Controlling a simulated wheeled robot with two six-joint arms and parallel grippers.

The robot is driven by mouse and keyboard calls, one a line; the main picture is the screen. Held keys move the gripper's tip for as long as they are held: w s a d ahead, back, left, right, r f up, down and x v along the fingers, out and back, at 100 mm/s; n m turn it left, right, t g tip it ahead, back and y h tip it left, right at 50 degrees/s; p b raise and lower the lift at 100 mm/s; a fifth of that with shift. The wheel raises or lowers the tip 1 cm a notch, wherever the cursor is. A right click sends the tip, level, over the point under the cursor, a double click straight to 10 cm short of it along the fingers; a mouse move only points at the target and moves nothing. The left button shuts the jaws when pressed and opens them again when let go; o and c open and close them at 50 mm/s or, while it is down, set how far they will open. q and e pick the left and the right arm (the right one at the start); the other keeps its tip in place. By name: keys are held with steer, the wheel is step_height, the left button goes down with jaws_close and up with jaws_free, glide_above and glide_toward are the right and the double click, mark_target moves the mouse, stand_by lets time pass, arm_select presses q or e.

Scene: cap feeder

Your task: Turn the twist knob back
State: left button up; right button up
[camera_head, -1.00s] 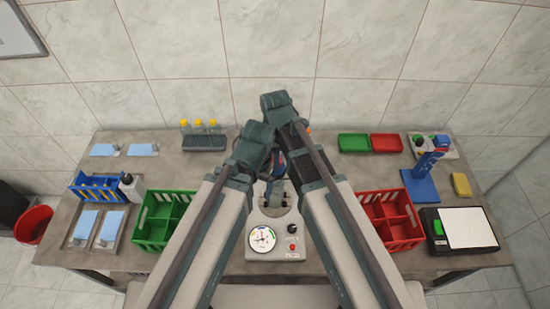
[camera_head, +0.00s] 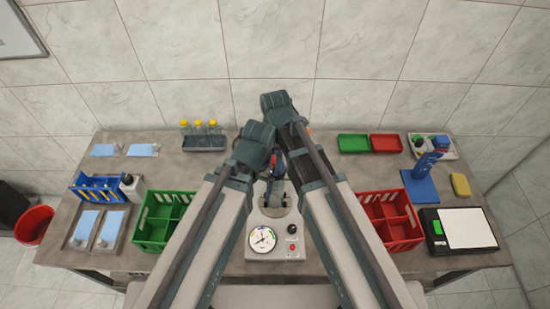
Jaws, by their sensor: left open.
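A pale device (camera_head: 272,253) stands at the front middle of the table. It has a round white dial (camera_head: 262,239), a small black knob (camera_head: 292,229) on its right side and a red button (camera_head: 292,246) below the knob. My left gripper (camera_head: 278,188) is over the back part of the device, partly hidden between my two arms. It is open, and its fingertips are hard to make out. It is behind the black knob and apart from it. My right gripper is hidden behind the arms.
A green crate (camera_head: 146,236) stands left of the device and a red crate (camera_head: 408,243) right of it, both close to my arms. A rack with yellow-capped vials (camera_head: 204,143) and green (camera_head: 353,143) and red trays (camera_head: 387,143) are at the back.

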steer(key=shift+r+p, duration=3.15)
steer(key=shift+r, duration=0.2)
steer(key=shift+f+b, duration=0.25)
steer(key=shift+b, duration=0.05)
step_height(320, 180, down, 7)
steer(key=b, duration=0.6)
steer(key=shift+r+b, duration=0.2)
steer(key=shift+b, duration=0.1)
steer(key=shift+r, duration=0.1)
